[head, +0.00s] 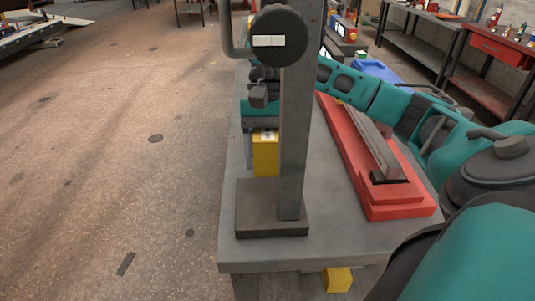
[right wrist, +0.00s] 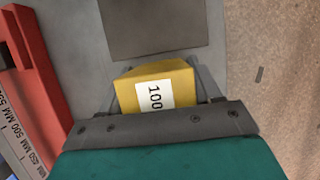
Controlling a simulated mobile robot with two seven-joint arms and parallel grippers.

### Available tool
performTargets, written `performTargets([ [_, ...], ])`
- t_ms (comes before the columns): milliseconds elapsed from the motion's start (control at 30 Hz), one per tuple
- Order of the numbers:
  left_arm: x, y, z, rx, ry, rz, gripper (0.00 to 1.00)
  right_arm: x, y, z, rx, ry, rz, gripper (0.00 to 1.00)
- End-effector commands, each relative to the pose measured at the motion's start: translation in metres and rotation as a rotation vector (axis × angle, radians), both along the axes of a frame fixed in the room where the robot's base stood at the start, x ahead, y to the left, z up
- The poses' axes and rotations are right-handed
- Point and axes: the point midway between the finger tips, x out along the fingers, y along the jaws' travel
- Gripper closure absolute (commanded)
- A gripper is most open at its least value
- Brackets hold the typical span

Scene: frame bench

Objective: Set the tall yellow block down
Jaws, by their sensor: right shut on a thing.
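The tall yellow block (head: 266,160) stands upright, partly hidden behind the grey post, over the left side of the bench top. My right gripper (head: 262,146) reaches it from behind the post and is shut on it. In the right wrist view the block (right wrist: 155,88) shows a white label reading 100, between the fingers (right wrist: 160,92). I cannot tell whether its underside touches the bench. My left gripper is not in view.
The grey post (head: 296,150) rises from a dark base plate (head: 270,222) near the bench's front edge. A long red fixture (head: 402,203) with a bar lies to the right. Another yellow block (head: 338,280) shows below the front edge. Bare bench (head: 335,215) lies between post and fixture.

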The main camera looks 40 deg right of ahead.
Motion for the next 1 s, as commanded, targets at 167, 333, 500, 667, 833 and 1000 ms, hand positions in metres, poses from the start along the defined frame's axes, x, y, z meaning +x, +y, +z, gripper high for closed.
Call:
performTargets([
  [167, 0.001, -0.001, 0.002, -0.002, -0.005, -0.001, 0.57, 0.001, 0.0, 0.002, 0.001, -0.004, 0.0, 0.9],
  [333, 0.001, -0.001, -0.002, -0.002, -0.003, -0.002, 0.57, 0.0, 0.0, -0.002, 0.0, -0.002, 0.001, 0.31],
  [500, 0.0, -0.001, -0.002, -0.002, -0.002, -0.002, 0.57, 0.0, 0.0, -0.001, 0.0, -0.002, 0.001, 0.15],
  [667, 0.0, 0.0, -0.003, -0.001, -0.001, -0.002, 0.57, 0.0, 0.0, -0.001, 0.0, -0.002, 0.001, 0.11],
  [833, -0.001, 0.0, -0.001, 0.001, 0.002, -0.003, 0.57, 0.0, 0.0, 0.002, 0.0, -0.002, 0.001, 0.11],
  [1000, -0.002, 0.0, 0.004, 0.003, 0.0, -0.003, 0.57, 0.006, -0.004, 0.021, 0.001, -0.006, -0.001, 0.11],
])
